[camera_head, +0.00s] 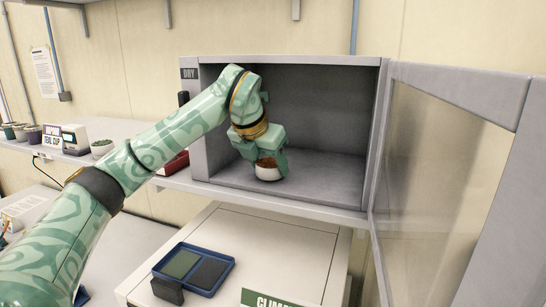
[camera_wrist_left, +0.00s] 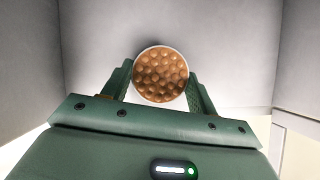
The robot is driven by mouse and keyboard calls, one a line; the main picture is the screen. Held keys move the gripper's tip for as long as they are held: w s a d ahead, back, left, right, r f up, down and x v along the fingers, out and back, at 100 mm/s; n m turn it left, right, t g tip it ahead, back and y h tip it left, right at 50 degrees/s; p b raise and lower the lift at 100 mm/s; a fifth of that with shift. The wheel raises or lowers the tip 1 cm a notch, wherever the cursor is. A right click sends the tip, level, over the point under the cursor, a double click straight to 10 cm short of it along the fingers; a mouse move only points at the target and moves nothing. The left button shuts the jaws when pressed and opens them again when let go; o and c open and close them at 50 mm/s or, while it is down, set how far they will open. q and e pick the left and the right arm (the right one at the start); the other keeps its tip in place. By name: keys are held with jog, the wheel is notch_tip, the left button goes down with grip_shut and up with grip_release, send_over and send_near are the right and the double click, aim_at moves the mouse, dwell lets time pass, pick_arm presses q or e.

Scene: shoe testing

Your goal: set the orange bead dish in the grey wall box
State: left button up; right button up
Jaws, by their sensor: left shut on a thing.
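The orange bead dish (camera_head: 268,172) is a small white round dish filled with orange-brown beads. It also shows in the left wrist view (camera_wrist_left: 160,74), between the two fingers. My left gripper (camera_head: 272,160) is shut on the dish and reaches inside the grey wall box (camera_head: 325,62). The dish is upright, at or just above the box floor, toward the left side; I cannot tell whether it touches. The box is open at the front, with its clear-paned door (camera_head: 440,170) swung out to the right. My right gripper is not in view.
Below the box stands a white cabinet (camera_head: 290,250) with a blue tray (camera_head: 215,262) on top. A red object (camera_head: 173,163) lies beside the box. The box's right half is empty.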

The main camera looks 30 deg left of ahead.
pick_arm(q)
jog(key=shift+w+r+p, duration=0.2)
jog(key=shift+w+p, duration=0.1)
jog(key=shift+w, duration=0.65)
jog(key=shift+w+f+p, duration=0.3)
jog(key=shift+w+f, duration=0.05)
jog(key=shift+f, duration=0.15)
jog(key=shift+s, duration=0.1)
jog(key=shift+s, duration=0.1)
jog(key=shift+f, duration=0.15)
jog(key=o, duration=1)
